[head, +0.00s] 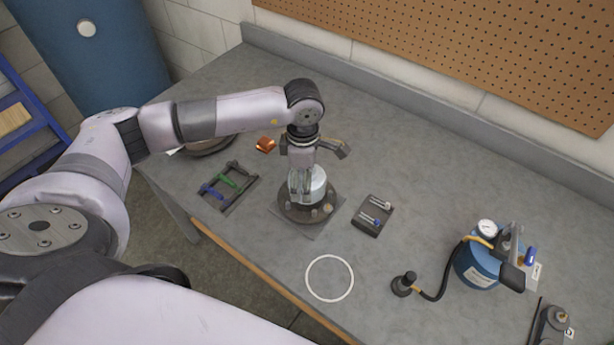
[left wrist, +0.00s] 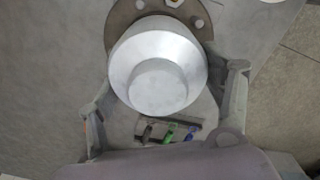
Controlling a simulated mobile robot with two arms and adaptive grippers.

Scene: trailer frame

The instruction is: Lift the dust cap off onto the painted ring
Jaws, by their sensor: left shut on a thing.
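The dust cap (head: 318,186) is a silver-white domed cup at the dark round hub flange (head: 294,214) in the head view. In the left wrist view the cap (left wrist: 158,62) fills the middle, with part of the flange (left wrist: 122,18) behind it. My left gripper (head: 306,196) points down over the hub and is shut on the cap, one finger on each side. I cannot tell whether the cap is still seated or slightly raised. The painted ring (head: 307,277) is a thin white circle on the bench, right of and nearer than the hub, and is empty. My right gripper is not in view.
A dark tray (head: 372,222) with small metal parts lies right of the hub. A black frame with green and blue pieces (head: 228,184) lies left. A blue canister (head: 478,266) with gauge and hose stands right, its black hose end (head: 403,285) near the ring. An orange block (head: 265,145) lies behind.

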